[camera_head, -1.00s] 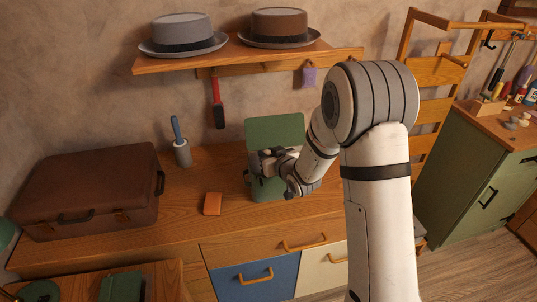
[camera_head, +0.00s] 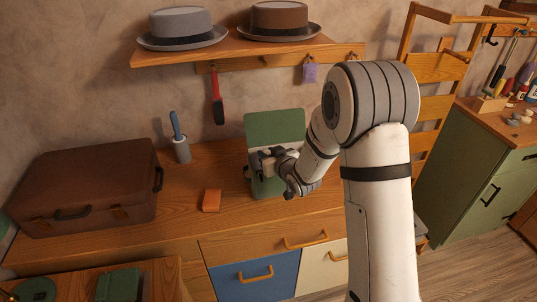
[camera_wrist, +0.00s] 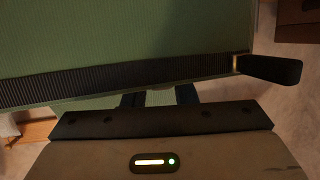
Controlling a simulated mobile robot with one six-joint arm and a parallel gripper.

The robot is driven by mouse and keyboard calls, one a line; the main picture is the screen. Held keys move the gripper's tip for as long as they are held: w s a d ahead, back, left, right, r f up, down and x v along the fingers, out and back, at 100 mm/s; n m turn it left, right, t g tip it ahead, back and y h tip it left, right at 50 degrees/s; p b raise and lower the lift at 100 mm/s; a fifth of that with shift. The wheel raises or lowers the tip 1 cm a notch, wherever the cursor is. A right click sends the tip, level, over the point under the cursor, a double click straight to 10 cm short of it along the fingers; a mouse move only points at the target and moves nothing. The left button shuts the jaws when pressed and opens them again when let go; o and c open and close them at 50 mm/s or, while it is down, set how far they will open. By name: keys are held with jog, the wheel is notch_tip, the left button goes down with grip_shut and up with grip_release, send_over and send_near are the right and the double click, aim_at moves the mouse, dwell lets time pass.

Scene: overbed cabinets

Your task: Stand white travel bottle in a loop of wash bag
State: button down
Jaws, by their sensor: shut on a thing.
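The green wash bag (camera_head: 275,128) stands open on the wooden counter, its back panel upright. In the wrist view its green panel (camera_wrist: 120,35) fills the upper part, with a black ribbed band (camera_wrist: 110,80) across it and a dark tab at the band's right end. My gripper (camera_head: 264,160) is in front of the panel. In the wrist view its dark fingers are close together below the band, shut on a small pale thing (camera_wrist: 160,97), apparently the white travel bottle. Most of the bottle is hidden, so I cannot tell whether it is inside a loop.
An orange box (camera_head: 211,200) lies left of the bag. A lint roller (camera_head: 181,147) stands behind it, and a brown suitcase (camera_head: 85,190) fills the counter's left. A shelf (camera_head: 240,52) with two hats is above. A red-handled brush (camera_head: 217,100) hangs from it.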

jog(key=shift+f+b, duration=0.4)
jog(key=c, duration=1.1)
grip_release()
jog(key=shift+f, duration=0.1)
jog(key=shift+d, duration=0.1)
jog(key=b+v, duration=0.1)
jog(key=v, duration=0.7)
jog(key=shift+w, duration=0.1)
